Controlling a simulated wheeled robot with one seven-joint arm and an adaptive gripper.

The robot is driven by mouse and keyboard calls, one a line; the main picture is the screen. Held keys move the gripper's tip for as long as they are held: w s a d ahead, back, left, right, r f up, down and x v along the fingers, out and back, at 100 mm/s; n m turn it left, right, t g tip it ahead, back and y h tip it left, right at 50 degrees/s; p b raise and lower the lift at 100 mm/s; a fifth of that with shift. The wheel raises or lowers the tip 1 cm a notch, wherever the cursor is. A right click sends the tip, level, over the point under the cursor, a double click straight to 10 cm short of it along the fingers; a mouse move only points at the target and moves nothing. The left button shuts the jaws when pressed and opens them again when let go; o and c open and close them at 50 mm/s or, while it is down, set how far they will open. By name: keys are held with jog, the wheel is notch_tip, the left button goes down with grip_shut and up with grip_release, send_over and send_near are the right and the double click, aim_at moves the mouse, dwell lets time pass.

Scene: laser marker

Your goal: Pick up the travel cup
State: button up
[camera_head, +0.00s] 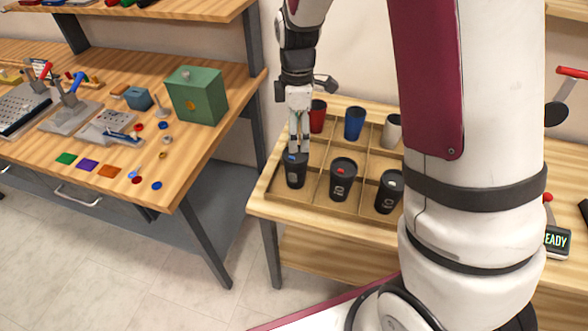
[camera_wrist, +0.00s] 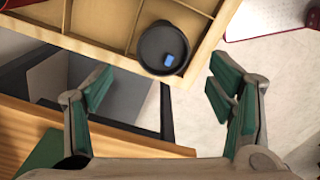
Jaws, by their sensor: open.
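Black travel cups stand upright in the front row of a divided wooden tray (camera_head: 322,208). The left one (camera_head: 296,172) has a blue tab on its lid, the middle one (camera_head: 343,181) a red tab, the right one (camera_head: 389,192) a pale tab. My gripper (camera_head: 299,149) points down just above the blue-tabbed cup. In the wrist view, my gripper (camera_wrist: 158,88) is open and empty. The round black lid of the blue-tabbed cup (camera_wrist: 155,45) lies ahead of the gap between the fingers, near the tray's edge. I cannot tell whether any finger touches it.
Behind are a red cup (camera_head: 317,117), a blue cup (camera_head: 354,123) and a white cup (camera_head: 392,131). My arm hides the tray's right side. A workbench (camera_head: 200,150) at left holds a green box (camera_head: 196,97), fixtures and small coloured parts. A gap separates the two tables.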

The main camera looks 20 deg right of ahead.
aim_at(296, 156)
jog(key=f, duration=1.1)
jog(key=shift+s+a+f+p, duration=0.15)
jog(key=shift+s+f+p, duration=0.05)
jog(key=shift+f+p, duration=0.1)
jog(key=c, duration=0.8)
